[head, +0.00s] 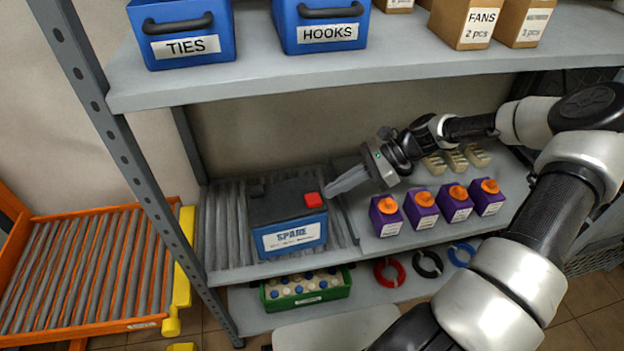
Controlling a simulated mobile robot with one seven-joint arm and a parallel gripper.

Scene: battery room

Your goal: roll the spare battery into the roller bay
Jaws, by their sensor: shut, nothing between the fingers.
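The spare battery (291,238) is a blue and black block labelled "SPARE" with a red terminal cover on its top right. It stands upright on a roller section (226,240) of the middle shelf, at the shelf's left part. My gripper (330,192) is shut and empty, its fingertips pointing left at the battery's right side, near the red cover. I cannot tell whether the fingertips touch it. An orange-framed roller bay (88,265) with grey rollers stands to the left, beyond the rack's upright, with a yellow bar (182,272) along its right side.
A grey rack upright (130,165) rises between the battery and the bay. Several purple bottles (422,208) with orange caps stand right of the battery. Blue bins (180,32) sit on the shelf above. A green crate (307,290) and coloured rings (389,272) lie below.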

